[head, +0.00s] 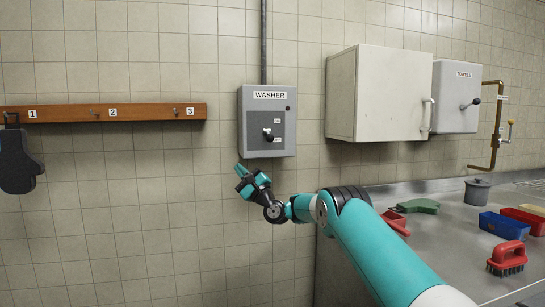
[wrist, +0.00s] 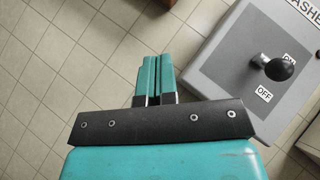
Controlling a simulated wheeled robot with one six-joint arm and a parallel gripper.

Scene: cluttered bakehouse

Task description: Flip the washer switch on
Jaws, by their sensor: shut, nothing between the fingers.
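The washer box (head: 246,140) is a grey wall box with a WASHER label; it also shows at the right of the wrist view (wrist: 222,62). Its switch (head: 268,134) is a short lever with a black knob, which also shows in the wrist view (wrist: 280,68). ON is marked above and OFF below. In the head view the knob sits low, beside the OFF label; its exact tilt is hard to tell. My gripper (head: 240,170) is shut and empty, just below the box's lower left corner, apart from the switch. Its teal fingers (wrist: 157,60) lie together in the wrist view.
A wooden hook rail (head: 150,112) with a dark mitt (head: 17,160) is on the left wall. A white cabinet (head: 375,95) and a grey towels box (head: 456,97) hang at right. Below them, a steel counter (head: 450,245) holds a red brush (head: 507,257) and bins.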

